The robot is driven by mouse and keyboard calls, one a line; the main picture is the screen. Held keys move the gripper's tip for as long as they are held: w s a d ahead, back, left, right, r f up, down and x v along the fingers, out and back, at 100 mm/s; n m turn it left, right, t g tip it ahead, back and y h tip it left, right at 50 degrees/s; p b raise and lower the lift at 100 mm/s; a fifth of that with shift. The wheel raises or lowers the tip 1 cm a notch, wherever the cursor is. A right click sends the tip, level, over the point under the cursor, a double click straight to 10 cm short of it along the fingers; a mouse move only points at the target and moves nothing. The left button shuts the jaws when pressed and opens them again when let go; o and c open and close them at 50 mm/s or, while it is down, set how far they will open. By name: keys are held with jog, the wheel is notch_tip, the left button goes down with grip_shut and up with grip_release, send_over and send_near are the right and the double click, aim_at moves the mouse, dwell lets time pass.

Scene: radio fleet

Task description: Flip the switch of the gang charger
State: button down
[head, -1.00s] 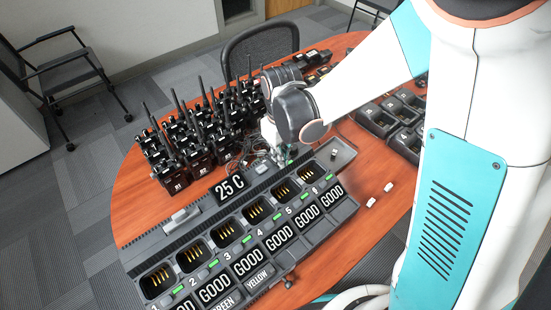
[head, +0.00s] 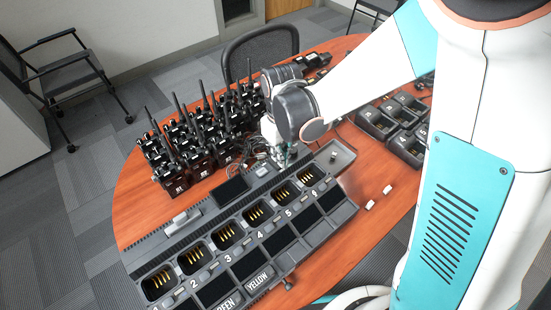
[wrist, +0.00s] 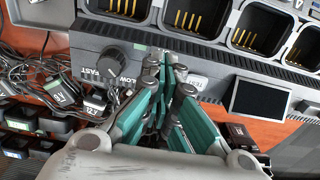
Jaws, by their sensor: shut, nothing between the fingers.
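The gang charger (head: 165,248) is a long dark unit with a row of empty numbered bays on the wooden table. It also shows across the top of the wrist view (wrist: 85,27). Its small display (head: 230,190) and the panels beside the bays are dark. My gripper (head: 282,160) is at the charger's rear edge, near its far right end. In the wrist view my gripper (wrist: 168,68) is shut and empty, its tips against or just above the charger's panel. A knob (wrist: 122,58) marked slow and fast is left of the tips. The switch is not visible; the fingers cover part of the panel.
Several black radios (head: 190,150) with upright antennas stand behind the charger, beside tangled cables (wrist: 40,75). A grey tray (head: 335,155) adjoins its right end. Two small white pieces (head: 370,205) lie to the right. More chargers (head: 390,120) stand farther right.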

jog(key=shift+r+p, duration=1.5)
jog(key=shift+r, duration=0.9)
